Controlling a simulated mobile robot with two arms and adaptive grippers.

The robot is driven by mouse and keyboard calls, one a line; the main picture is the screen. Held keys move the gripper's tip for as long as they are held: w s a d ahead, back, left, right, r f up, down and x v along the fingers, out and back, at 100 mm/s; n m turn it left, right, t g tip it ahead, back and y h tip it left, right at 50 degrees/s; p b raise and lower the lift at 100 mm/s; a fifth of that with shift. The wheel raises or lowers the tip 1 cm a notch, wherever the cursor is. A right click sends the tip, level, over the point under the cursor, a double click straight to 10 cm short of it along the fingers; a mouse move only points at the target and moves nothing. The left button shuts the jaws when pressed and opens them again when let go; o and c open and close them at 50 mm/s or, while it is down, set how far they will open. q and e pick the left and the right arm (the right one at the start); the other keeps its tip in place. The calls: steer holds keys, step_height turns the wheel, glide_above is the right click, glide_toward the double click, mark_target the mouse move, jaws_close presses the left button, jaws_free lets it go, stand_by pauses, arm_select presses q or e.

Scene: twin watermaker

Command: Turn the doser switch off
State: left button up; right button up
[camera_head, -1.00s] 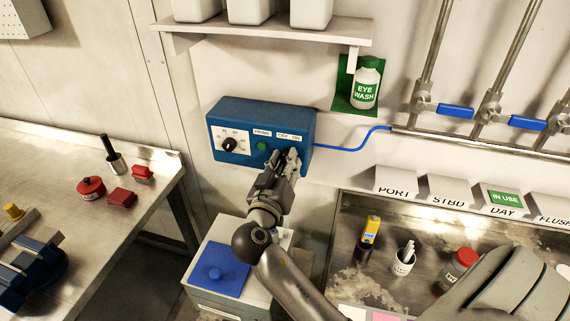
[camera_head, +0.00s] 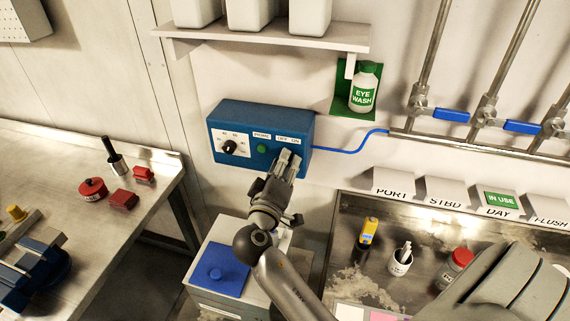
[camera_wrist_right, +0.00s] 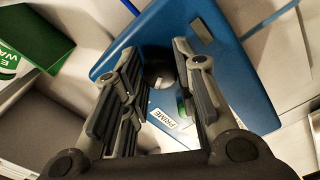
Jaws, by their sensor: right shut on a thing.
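The blue doser box (camera_head: 262,114) is on the wall below the shelf. Its face has a black dial (camera_head: 229,147), a green prime button (camera_head: 262,149) and an OFF/ON label (camera_head: 288,139). My right gripper (camera_head: 288,157) is at the box's right end, under that label, and hides the switch in the head view. In the right wrist view, my right gripper (camera_wrist_right: 155,62) has its fingers on either side of the black switch knob (camera_wrist_right: 158,72) and is shut on it. Which way the switch points cannot be told. My left gripper is not in view.
A green eye wash holder (camera_head: 346,97) is on the wall to the right. A blue hose (camera_head: 350,150) leaves the box's right side. A cabinet with a blue lid (camera_head: 216,268) stands below. A steel sink tray (camera_head: 350,205) is at lower right, a bench (camera_head: 80,230) at left.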

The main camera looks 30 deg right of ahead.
stand_by(0.4)
steer(key=o, duration=1)
steer(key=shift+o, duration=0.2)
steer(key=shift+a, duration=0.1)
steer(key=v, duration=0.7)
steer(key=shift+s+a, duration=0.1)
steer(key=shift+s, duration=0.05)
